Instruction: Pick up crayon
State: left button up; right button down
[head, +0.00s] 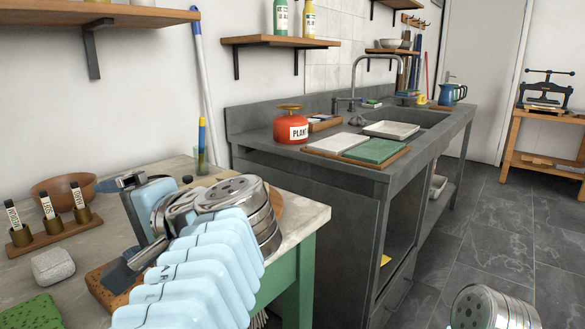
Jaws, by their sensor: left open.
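Three short dark sticks with white labels stand in a wooden holder (50,236) on the left worktop; they look like crayons. I see a left one (14,216), a middle one (46,206) and a right one (78,196). The lettering is too small to read surely. My left gripper (126,222) is over the worktop, to the right of the holder and apart from it. Its dark fingers are spread with nothing seen between them. My left arm hides part of the worktop. My right gripper is out of the picture.
A brown bowl (64,191) stands behind the holder. A grey block (53,265) and a green speckled pad (31,312) lie in front. A glass (201,163) holding a yellow-and-blue stick is at the back. A sink counter with a red can (290,126) stands to the right.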

aim_at(45, 199)
jog(key=k+l, duration=0.15)
jog(key=l, duration=0.3)
jog(key=k+l, duration=0.1)
jog(key=l, duration=0.3)
jog(key=k+l, duration=0.15)
jog(key=l, duration=0.3)
jog(key=k+l, duration=0.15)
jog(key=l, duration=0.25)
